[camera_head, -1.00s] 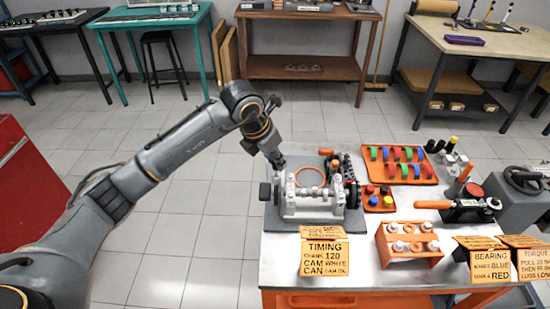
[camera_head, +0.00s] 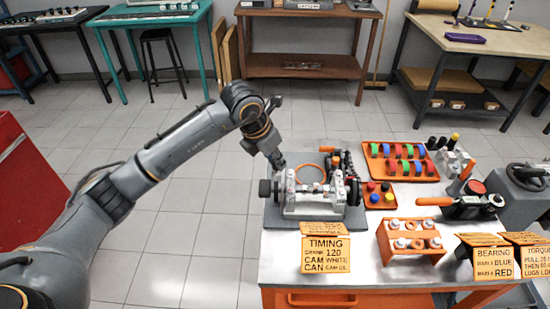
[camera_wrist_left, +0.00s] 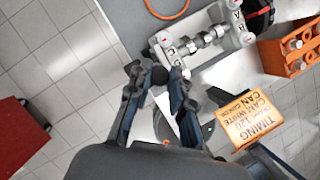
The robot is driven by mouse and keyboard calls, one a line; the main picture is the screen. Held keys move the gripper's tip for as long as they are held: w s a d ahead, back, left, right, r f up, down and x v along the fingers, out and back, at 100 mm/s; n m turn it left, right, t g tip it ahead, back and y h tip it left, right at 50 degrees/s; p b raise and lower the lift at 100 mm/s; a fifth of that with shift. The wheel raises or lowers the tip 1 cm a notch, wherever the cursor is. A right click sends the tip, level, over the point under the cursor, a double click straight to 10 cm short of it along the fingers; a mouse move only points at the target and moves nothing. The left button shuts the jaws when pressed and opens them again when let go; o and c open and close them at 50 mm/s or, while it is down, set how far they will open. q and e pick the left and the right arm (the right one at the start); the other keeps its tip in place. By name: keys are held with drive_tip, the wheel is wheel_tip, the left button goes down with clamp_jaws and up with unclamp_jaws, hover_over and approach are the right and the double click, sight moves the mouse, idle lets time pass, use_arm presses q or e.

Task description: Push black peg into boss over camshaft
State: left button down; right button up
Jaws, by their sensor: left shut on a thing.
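My left gripper (camera_head: 279,162) is at the left back corner of the grey engine block (camera_head: 315,208) on the bench. In the left wrist view its two fingers (camera_wrist_left: 157,82) are closed around a dark rounded thing (camera_wrist_left: 159,75), which looks like the black peg. Its lower part is hidden. The camshaft (camera_wrist_left: 204,39) lies across the light block, beyond the fingertips in that view. The boss cannot be told apart clearly. The right gripper is not in view.
An orange ring (camera_head: 309,174) lies behind the block. A timing sign (camera_head: 325,254) stands in front. An orange rack (camera_head: 411,240), a tray of coloured parts (camera_head: 400,180) and an orange-handled tool (camera_head: 434,202) are to the right. Floor left of the bench is clear.

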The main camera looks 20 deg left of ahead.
use_arm(q)
drive_tip(key=shift+f+b, duration=0.6)
drive_tip(key=shift+f, duration=0.1)
drive_tip(key=c, duration=1.4)
unclamp_jaws()
drive_tip(key=shift+c, duration=0.2)
drive_tip(key=shift+r, duration=0.15)
drive_tip(key=shift+r+p, duration=0.65)
drive_tip(key=shift+r, duration=0.65)
drive_tip(key=o, duration=0.6)
